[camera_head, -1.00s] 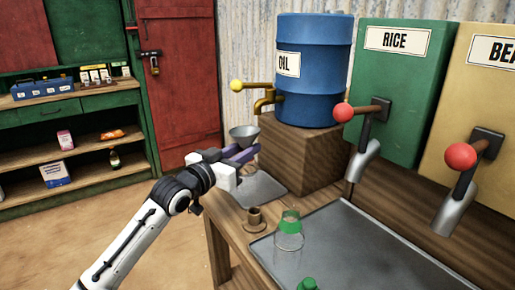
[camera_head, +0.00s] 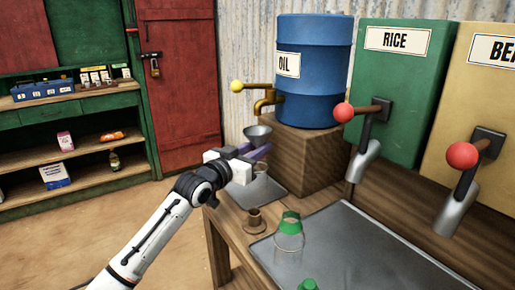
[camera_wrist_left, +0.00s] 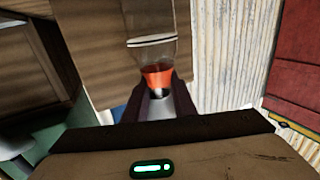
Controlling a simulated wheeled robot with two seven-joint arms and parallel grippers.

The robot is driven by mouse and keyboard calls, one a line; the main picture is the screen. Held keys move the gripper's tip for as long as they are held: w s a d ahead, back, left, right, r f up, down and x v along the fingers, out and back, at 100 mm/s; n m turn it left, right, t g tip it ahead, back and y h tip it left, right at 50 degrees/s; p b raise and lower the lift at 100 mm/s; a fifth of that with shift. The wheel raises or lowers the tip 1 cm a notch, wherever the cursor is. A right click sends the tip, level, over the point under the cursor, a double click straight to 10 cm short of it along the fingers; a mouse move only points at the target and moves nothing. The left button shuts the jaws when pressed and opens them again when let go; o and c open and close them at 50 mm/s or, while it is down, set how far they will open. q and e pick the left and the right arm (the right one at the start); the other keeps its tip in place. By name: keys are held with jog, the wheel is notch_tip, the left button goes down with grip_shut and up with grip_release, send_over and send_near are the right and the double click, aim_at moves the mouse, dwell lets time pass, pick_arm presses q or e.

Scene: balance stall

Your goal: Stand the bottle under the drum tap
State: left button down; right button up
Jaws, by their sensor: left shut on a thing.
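My left gripper (camera_head: 258,151) is shut on the bottle, high up near its neck. The bottle is mostly hidden by the gripper in the head view. In the left wrist view the clear bottle (camera_wrist_left: 153,50) with an orange-red band (camera_wrist_left: 157,76) shows between my fingers (camera_wrist_left: 160,104), upside down in the picture. A grey funnel (camera_head: 257,133) sits just above the gripper, seemingly on the bottle. It appears just below the brass drum tap (camera_head: 265,103), apart from it. The tap is on the blue oil drum (camera_head: 312,75) and has a yellow knob (camera_head: 237,86). My right gripper is out of view.
The drum stands on a wooden block (camera_head: 305,160). A metal plate (camera_head: 262,192) lies beside it. Rice (camera_head: 400,85) and bean dispensers are at right.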

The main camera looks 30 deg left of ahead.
pick_arm(q)
jog(key=shift+f, duration=0.1)
jog(key=c, duration=1.5)
grip_release()
jog(key=shift+o, duration=0.2)
jog(key=shift+s, duration=0.1)
jog(key=s, duration=1.2)
